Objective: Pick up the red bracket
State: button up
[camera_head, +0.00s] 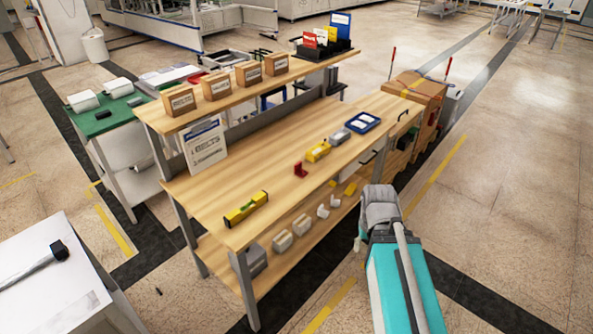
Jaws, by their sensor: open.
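The red bracket (300,170) is a small upright L-shaped piece standing on the wooden workbench top (262,160), near its front edge and about midway along it. It is clear of other things, with a yellow item to its right and a yellow level to its left. My arm, grey and teal, rises at the lower right in front of the bench, apart from the bracket. I cannot make out my gripper's fingers in this view.
A yellow level (246,208), a yellow item (318,152), a grey item (340,136) and a blue tray (363,122) lie along the bench. Cardboard boxes (216,85) line the raised shelf. A clipboard (205,145) leans below it. Several small parts sit on the lower shelf.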

aim_at(298, 170)
jog(key=i, duration=0.9)
jog(key=z, duration=0.05)
